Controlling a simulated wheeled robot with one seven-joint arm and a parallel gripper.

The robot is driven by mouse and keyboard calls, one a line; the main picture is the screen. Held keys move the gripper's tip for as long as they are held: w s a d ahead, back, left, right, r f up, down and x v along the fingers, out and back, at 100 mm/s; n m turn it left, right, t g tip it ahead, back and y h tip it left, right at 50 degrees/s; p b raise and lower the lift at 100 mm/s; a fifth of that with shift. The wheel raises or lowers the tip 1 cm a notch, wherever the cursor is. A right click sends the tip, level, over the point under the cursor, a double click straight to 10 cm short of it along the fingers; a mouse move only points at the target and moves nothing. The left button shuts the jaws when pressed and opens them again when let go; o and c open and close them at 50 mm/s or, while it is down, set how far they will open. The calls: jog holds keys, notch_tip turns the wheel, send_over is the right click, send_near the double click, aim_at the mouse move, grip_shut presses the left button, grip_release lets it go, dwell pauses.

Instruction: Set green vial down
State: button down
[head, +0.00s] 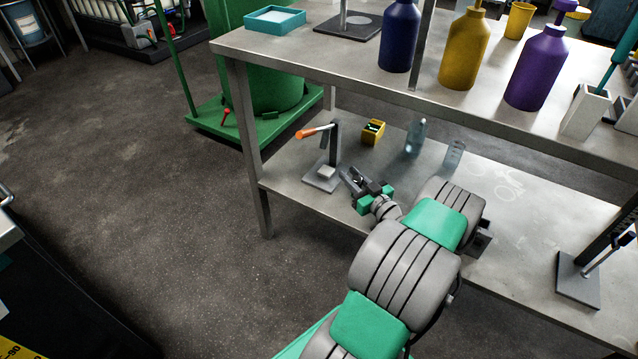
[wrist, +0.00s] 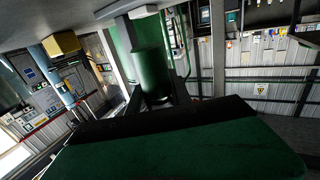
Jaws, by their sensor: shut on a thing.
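My gripper (head: 353,178) is low over the left part of the lower shelf (head: 530,235), just right of a small dark stand. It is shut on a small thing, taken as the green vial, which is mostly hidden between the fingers. I cannot make out its shape or whether it touches the shelf. In the wrist view the dark green and black body of my gripper fills the bottom, and no vial shows there.
The stand (head: 334,150) has an orange-tipped lever and a pale block. Behind my gripper are a yellow box (head: 373,132) with something green inside and two clear bluish vessels (head: 415,137) (head: 454,153). The upper shelf (head: 300,50) overhangs. Another stand (head: 578,280) is at right.

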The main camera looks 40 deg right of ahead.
jog(key=shift+s+d+f, duration=0.15)
jog(key=shift+d+f, duration=0.3)
jog(key=shift+f, duration=0.3)
jog(key=w+b, duration=0.1)
jog(key=w, duration=0.3)
jog(key=w+d, duration=0.1)
jog(key=w, duration=0.4)
jog(key=w+b, duration=0.1)
jog(key=w, duration=0.4)
jog(key=shift+d+b, duration=0.35)
jog(key=shift+d, duration=0.05)
jog(key=w, duration=0.1)
jog(key=w+b, duration=0.2)
jog(key=w, duration=0.1)
jog(key=shift+d+f, duration=0.25)
jog(key=shift+f, duration=0.1)
jog(key=shift+s+r, duration=0.15)
jog(key=shift+r, duration=0.05)
jog(key=shift+f+b, duration=0.35)
jog(key=shift+f+b, duration=0.3)
jog(key=shift+b, duration=0.1)
